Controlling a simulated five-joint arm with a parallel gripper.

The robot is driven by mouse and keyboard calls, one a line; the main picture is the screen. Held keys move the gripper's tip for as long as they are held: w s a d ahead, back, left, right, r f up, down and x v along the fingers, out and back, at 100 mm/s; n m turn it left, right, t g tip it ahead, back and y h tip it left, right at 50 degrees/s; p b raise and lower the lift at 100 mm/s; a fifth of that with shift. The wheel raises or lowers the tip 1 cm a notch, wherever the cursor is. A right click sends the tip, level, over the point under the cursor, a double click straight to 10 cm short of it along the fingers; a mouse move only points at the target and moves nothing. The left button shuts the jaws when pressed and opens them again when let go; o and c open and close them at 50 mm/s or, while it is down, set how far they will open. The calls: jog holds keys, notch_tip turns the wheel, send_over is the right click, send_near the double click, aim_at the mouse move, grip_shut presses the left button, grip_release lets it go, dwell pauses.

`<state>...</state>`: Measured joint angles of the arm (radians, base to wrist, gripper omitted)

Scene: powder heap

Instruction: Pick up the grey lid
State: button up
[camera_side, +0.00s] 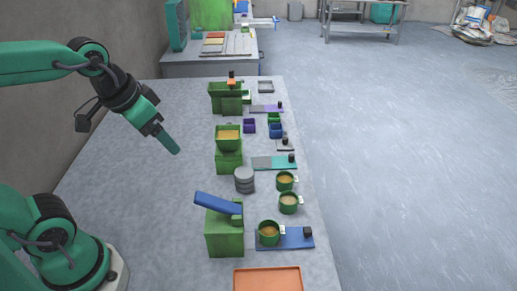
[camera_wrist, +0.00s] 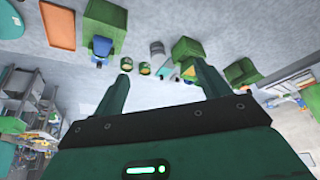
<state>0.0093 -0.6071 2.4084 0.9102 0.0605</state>
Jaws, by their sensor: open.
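A grey round, ridged piece (camera_side: 244,180) stands on the grey table between the green blocks; it looks like a stack of discs, and I cannot tell if its top is a separate lid. A grey round piece (camera_wrist: 157,48) also shows in the wrist view, beyond and between my fingertips. My gripper (camera_side: 172,145) is high above the left part of the table, well apart from the grey piece, pointing down and to the right. In the wrist view my gripper (camera_wrist: 160,65) has its two fingers spread with nothing between them.
Green cups (camera_side: 288,202) stand just right of the grey piece. A green block with a blue bar (camera_side: 218,204) is in front, and a green block with a filled tray (camera_side: 228,160) is behind. An orange tray (camera_side: 268,280) lies at the front. The table's left part is clear.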

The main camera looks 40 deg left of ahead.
jog(key=w+d+f+m+g, duration=0.1)
jog(key=w+f+m+g, duration=0.2)
jog(key=w, duration=0.8)
jog(key=m+g, duration=0.2)
send_near(244, 172)
jog(key=shift+s+a, duration=0.2)
jog(key=shift+s, duration=0.05)
jog(key=shift+w+f+m, duration=0.25)
jog(key=shift+f+m, duration=0.05)
jog(key=shift+f, duration=0.05)
jog(key=shift+f, duration=1.3)
jog(key=shift+f, duration=0.1)
jog(key=shift+d+f, duration=0.15)
jog(key=shift+f, duration=2.35)
